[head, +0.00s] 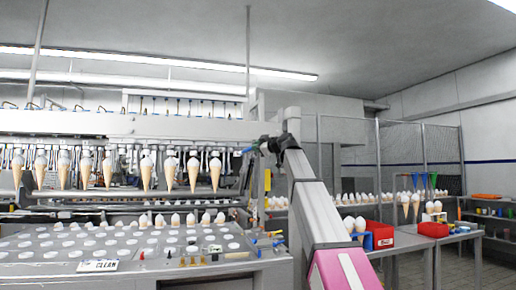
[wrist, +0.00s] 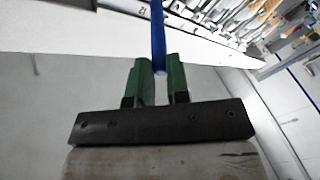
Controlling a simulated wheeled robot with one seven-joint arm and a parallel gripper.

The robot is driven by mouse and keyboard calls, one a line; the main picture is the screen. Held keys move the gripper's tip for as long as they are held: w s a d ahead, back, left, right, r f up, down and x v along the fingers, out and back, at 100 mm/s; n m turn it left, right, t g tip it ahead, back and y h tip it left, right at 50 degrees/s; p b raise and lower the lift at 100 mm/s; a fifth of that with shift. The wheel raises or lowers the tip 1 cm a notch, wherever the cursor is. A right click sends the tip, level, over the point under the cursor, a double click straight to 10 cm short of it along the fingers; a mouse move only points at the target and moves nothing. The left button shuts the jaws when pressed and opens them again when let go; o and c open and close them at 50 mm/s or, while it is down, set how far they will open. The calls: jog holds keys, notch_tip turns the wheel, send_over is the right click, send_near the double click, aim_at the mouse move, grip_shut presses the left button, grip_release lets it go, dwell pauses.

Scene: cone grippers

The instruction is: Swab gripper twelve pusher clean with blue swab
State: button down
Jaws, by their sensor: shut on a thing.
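My gripper (head: 264,146) is raised at the right end of the machine's row of cone grippers. In the wrist view its green fingers (wrist: 160,80) are shut on the blue swab (wrist: 158,35), a thin blue shaft pointing away from me. The swab's far tip is out of the wrist view. In the head view a small blue bit of the swab (head: 247,150) shows left of my gripper. The row of metal cone grippers (head: 128,152) hangs under the white beam (head: 150,128); several hold cones.
A grey table (head: 120,245) with many round white-topped holes stands below the beam, with a "CLEAN" sign (head: 98,266) at its front. Small coloured items lie near its right edge. Red bins (head: 380,236) and cones stand on a right-hand table. A mesh fence (head: 420,155) stands behind.

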jog(key=shift+w+a, duration=0.25)
jog(key=shift+w, duration=0.65)
dwell(0.5)
